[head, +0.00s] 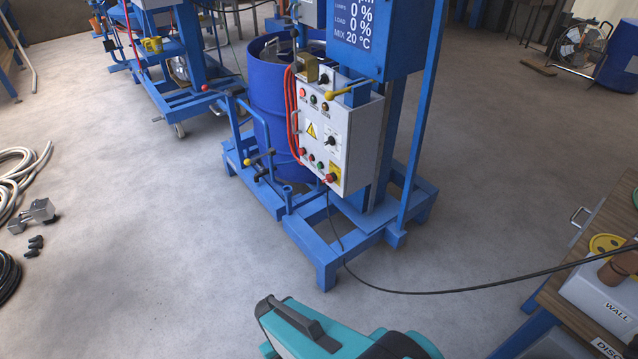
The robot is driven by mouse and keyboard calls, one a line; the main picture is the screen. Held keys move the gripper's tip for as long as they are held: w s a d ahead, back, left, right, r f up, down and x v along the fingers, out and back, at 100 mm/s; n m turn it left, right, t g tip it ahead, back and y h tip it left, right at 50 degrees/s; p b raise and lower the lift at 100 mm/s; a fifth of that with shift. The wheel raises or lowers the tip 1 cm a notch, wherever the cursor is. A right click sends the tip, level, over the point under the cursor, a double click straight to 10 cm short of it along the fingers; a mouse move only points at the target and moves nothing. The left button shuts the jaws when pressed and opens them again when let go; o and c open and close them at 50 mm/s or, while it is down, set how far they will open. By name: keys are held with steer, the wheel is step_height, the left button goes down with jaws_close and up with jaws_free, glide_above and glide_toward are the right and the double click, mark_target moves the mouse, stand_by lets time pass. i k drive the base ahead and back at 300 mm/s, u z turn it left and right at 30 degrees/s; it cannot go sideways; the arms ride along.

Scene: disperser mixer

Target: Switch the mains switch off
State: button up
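A light-grey control box (352,128) is mounted on the blue mixer frame, tilted in the picture. Its front carries small coloured buttons, a black rotary knob (330,141), a yellow warning triangle and, at the lower right corner, a red knob on a yellow plate (333,175). No label readable here marks the mains switch, and I cannot tell any knob's position. A grey box marked "WALL" (600,292) sits on the bench at right, partly cut off. My gripper is not in view; teal and black parts of my body show at the bottom edge.
A blue drum (270,105) stands behind the control box. Blue frame feet (325,272) stick out at floor level. A black cable (455,289) crosses the floor toward the wooden bench (585,232). Pale hose (20,175) lies at left. Open floor (150,250) lies left of the mixer.

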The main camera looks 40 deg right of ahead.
mark_target(329, 178)
steer(key=z, duration=0.05)
steer(key=i, duration=0.55)
steer(key=u, duration=0.55)
steer(key=k, duration=0.65)
steer(key=i, duration=0.55)
steer(key=u, duration=0.05)
